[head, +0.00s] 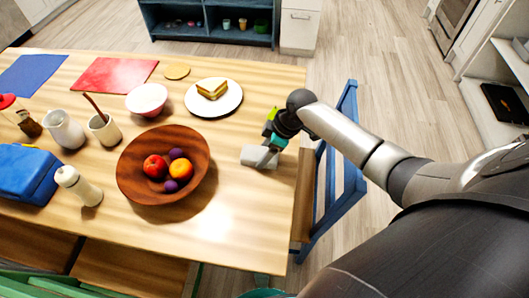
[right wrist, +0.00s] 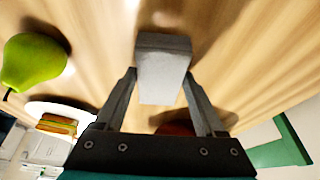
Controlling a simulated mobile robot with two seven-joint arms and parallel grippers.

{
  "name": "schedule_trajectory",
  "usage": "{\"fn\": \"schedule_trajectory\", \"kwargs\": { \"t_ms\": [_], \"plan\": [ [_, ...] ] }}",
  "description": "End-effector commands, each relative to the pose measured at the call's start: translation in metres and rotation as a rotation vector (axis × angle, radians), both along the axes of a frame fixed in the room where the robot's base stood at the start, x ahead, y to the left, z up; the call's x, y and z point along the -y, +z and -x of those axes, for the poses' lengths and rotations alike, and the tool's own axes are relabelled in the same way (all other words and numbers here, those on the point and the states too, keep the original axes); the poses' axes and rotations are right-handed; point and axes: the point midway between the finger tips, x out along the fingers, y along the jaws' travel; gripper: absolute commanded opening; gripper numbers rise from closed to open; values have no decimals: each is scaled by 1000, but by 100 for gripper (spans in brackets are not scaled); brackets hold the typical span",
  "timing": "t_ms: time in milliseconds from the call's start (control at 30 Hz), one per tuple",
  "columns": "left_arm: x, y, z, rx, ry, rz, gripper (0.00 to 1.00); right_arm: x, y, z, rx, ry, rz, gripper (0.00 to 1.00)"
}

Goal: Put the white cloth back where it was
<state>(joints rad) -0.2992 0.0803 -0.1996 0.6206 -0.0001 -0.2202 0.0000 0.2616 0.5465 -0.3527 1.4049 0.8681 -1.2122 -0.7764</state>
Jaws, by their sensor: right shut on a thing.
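The white cloth (head: 254,153) looks like a small pale folded block at the right side of the wooden table, to the right of the fruit bowl. My right gripper (head: 268,156) reaches in from the right and is at the cloth. In the right wrist view the cloth (right wrist: 163,68) sits between the two fingers of my right gripper (right wrist: 160,76), which is shut on it. The cloth is at or just above the tabletop; I cannot tell whether it touches. My left gripper is not in view.
A wooden bowl of fruit (head: 133,188) stands left of the cloth. A sandwich plate (head: 228,106) is behind it. A green pear (right wrist: 34,62) lies close by in the right wrist view. A blue chair (head: 350,165) stands at the table's right edge (head: 302,100). The table's front right is clear.

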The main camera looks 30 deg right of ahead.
Motion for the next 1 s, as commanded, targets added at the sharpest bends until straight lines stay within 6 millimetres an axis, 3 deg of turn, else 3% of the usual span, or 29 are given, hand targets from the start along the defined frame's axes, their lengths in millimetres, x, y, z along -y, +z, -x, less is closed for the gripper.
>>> {"fn": "schedule_trajectory", "kwargs": {
  "t_ms": [267, 300, 500, 800, 1000],
  "plan": [
    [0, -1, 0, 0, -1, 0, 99, 0, -1, 0, 0, 0, 0, 27],
    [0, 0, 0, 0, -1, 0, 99, 0, -1, 0, -1, 0, 1, 76],
    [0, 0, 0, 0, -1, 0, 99, 0, 0, 0, -1, 0, 1, 98],
    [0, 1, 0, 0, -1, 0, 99, 1, 2, 0, 0, 0, 1, 100],
    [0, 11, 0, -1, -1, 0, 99, 9, 27, 6, 1, 1, 3, 100]
  ]
}}
